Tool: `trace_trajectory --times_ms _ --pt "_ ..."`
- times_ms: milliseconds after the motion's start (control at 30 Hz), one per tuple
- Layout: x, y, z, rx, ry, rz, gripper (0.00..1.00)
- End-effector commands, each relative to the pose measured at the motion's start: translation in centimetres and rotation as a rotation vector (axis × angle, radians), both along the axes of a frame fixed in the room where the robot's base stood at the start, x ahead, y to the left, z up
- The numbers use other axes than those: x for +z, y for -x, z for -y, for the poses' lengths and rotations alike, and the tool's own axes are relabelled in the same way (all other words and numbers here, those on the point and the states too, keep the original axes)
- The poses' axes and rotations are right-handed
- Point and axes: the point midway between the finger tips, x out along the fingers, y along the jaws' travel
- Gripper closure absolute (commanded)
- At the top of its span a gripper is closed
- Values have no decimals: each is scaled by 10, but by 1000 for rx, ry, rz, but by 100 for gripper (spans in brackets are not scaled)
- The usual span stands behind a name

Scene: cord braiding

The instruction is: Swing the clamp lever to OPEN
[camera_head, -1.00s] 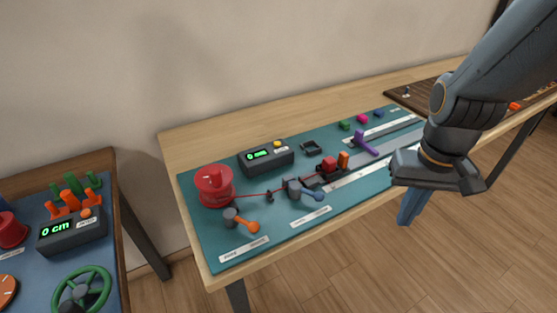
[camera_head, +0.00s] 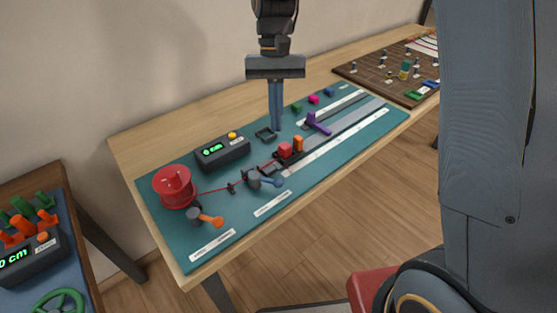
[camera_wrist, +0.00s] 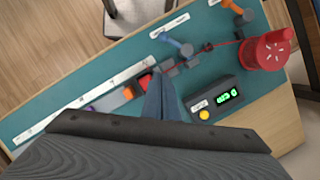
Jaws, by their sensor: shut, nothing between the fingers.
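A blue-handled lever (camera_head: 274,181) on a grey body sits on the teal board, on the line of the red cord; I take it for the clamp lever. Its handle points right in the head view. It also shows in the wrist view (camera_wrist: 179,44). A white label strip (camera_head: 272,203) lies in front of it, its lettering too small to read. My gripper (camera_head: 277,127) points down above the far side of the board, behind the lever and apart from it. Its blue fingers are together and empty. They also show in the wrist view (camera_wrist: 160,90).
A red spool (camera_head: 173,187) and an orange-handled lever (camera_head: 211,220) stand left of the blue one. A display box (camera_head: 222,152) stands behind. Red and orange blocks (camera_head: 291,147) and a purple lever (camera_head: 318,123) are to the right.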

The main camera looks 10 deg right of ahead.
Motion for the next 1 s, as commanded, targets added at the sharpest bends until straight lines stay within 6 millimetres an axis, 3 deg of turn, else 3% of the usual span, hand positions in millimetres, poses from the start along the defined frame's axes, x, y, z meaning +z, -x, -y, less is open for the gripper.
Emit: trace_trajectory --times_ms 433,700,1000 --pt "-81 27 0 -1 1 -3 100" --pt "-84 59 -2 -1 0 1 100" --pt "-86 64 -2 -2 0 2 100"
